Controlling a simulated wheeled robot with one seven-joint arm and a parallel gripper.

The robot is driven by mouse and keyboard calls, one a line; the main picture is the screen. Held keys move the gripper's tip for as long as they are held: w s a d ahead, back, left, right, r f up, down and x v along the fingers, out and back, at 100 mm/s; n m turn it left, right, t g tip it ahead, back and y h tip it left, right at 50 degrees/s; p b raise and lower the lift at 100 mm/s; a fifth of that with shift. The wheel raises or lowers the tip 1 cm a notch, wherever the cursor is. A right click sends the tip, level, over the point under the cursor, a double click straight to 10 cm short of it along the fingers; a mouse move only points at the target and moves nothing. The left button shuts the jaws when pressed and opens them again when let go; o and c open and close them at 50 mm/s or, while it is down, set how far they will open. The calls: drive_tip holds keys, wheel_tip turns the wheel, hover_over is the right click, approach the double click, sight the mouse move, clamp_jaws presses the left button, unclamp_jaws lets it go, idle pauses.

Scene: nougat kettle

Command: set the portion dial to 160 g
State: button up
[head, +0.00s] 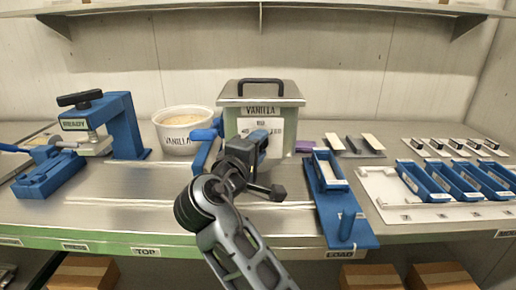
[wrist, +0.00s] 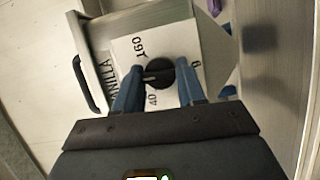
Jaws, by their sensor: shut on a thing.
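The nougat kettle (head: 233,118) is a grey-green box marked VANILLA with a black top handle. Its white scale label (head: 275,126) faces me, partly hidden by my gripper in the head view. In the wrist view the black round portion dial (wrist: 160,70) sits on the label, with a pale pointer mark toward the VANILLA side. A figure that looks like 160 is up and left of the dial, and 40 is below left; other figures are covered. My gripper (head: 262,146), with blue fingers, is shut on the dial, one finger (wrist: 128,88) on each side.
A white VANILLA tub (head: 178,140) and a blue press (head: 120,125) stand left. A blue fixture with a tray (head: 340,215) stands right, near my gripper. Several blue trays (head: 455,180) lie further right. A shelf (head: 300,8) runs above.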

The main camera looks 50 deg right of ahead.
drive_tip(key=m+y, duration=0.2)
drive_tip(key=m, duration=0.2)
drive_tip(key=m+t+y, duration=0.1)
drive_tip(key=m+y, duration=0.1)
drive_tip(key=m, duration=0.2)
drive_tip(key=shift+s+d+r+m, duration=0.1)
drive_tip(key=shift+s+m, duration=0.05)
drive_tip(key=shift+m, duration=0.25)
drive_tip(key=shift+y, duration=0.4)
drive_tip(key=o, duration=1)
drive_tip(key=shift+o, duration=0.2)
drive_tip(key=shift+r, duration=0.1)
drive_tip(key=b+v, duration=0.1)
drive_tip(key=v, duration=0.6)
drive_tip(key=shift+s+a, duration=0.2)
drive_tip(key=shift+a, duration=0.15)
